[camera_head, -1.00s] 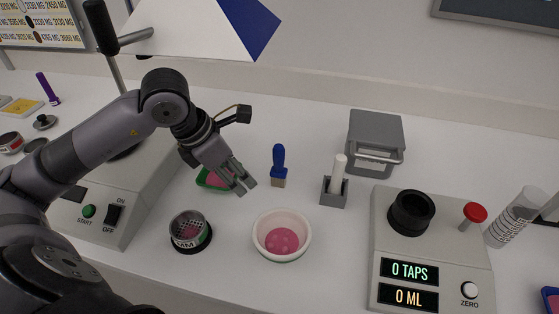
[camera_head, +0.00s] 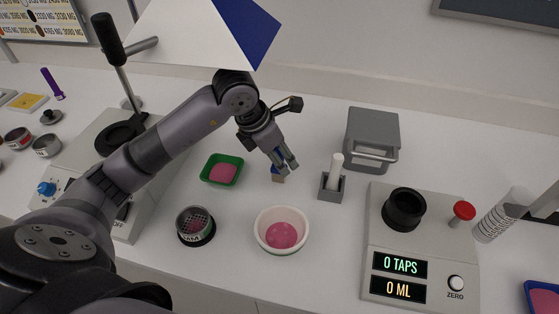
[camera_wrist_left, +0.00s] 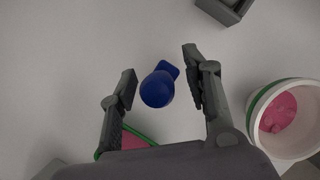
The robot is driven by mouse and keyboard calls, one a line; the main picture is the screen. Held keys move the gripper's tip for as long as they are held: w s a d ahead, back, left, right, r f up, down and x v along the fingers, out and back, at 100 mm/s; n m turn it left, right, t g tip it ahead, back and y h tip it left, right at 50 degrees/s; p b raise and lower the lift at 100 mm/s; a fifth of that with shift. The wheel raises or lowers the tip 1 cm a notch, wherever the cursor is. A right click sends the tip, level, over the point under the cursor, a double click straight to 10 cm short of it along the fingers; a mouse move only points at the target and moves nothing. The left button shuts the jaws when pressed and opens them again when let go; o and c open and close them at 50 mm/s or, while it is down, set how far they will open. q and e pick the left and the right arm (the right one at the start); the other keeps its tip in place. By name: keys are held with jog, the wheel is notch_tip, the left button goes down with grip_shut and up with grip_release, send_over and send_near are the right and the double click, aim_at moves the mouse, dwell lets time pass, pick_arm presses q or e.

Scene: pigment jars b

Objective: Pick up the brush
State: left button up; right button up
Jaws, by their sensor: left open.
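The brush (camera_head: 277,174) has a blue handle and a tan lower end. It stands upright on the white table, and in the head view my left gripper hides most of it. In the left wrist view the rounded blue handle top (camera_wrist_left: 157,89) shows between my spread fingers, with space on both sides. My left gripper (camera_head: 287,169) is open and points down at the brush; its fingers also show in the wrist view (camera_wrist_left: 160,66). I see no right gripper.
A green tray with pink powder (camera_head: 222,168) lies left of the brush. A sieve jar (camera_head: 196,222) and a white bowl with pink contents (camera_head: 262,228) stand in front. A grey holder with a white pestle (camera_head: 331,187) stands to the right.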

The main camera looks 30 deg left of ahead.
pick_arm(q)
jog(key=shift+s+a, duration=0.1)
jog(key=shift+c, duration=0.5)
grip_shut()
